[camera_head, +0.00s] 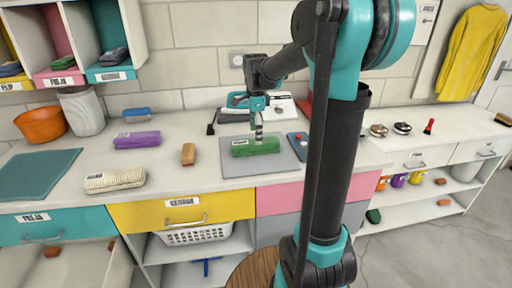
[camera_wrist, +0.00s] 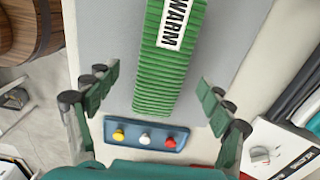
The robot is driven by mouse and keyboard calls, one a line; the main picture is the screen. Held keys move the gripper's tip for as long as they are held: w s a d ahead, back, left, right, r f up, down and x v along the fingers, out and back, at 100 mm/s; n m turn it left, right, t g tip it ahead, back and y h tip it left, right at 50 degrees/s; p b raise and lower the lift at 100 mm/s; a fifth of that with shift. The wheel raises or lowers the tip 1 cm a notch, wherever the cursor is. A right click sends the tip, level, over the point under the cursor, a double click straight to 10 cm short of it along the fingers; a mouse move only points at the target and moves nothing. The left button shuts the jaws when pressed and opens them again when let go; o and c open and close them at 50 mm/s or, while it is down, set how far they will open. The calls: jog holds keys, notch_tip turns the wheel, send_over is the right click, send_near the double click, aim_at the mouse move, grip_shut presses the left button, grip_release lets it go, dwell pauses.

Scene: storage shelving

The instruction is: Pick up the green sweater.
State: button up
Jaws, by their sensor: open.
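The green sweater (camera_head: 262,147) is folded into a ribbed bundle with a white label. It lies on a grey mat (camera_head: 232,168) on the counter. In the wrist view the sweater (camera_wrist: 160,84) runs from the top edge to the middle, and its label reads "WARM". My gripper (camera_head: 258,134) is above the sweater in the head view, pointing down. In the wrist view my gripper (camera_wrist: 158,80) is open, with one finger on each side of the sweater's near end. The fingers appear apart from the sweater, and nothing is held.
A blue panel with yellow, white and red buttons (camera_wrist: 145,134) is at the mat's edge. Left on the counter are a brown block (camera_head: 188,154), a purple bundle (camera_head: 137,140) and a cream bundle (camera_head: 115,180). A yellow sweater (camera_head: 472,50) hangs at the back right.

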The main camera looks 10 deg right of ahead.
jog(key=shift+w+f, duration=0.15)
jog(key=shift+f, duration=2.5)
jog(key=shift+c, duration=0.5)
jog(key=c, duration=1.4)
jog(key=shift+o, duration=0.2)
jog(key=shift+r, duration=0.1)
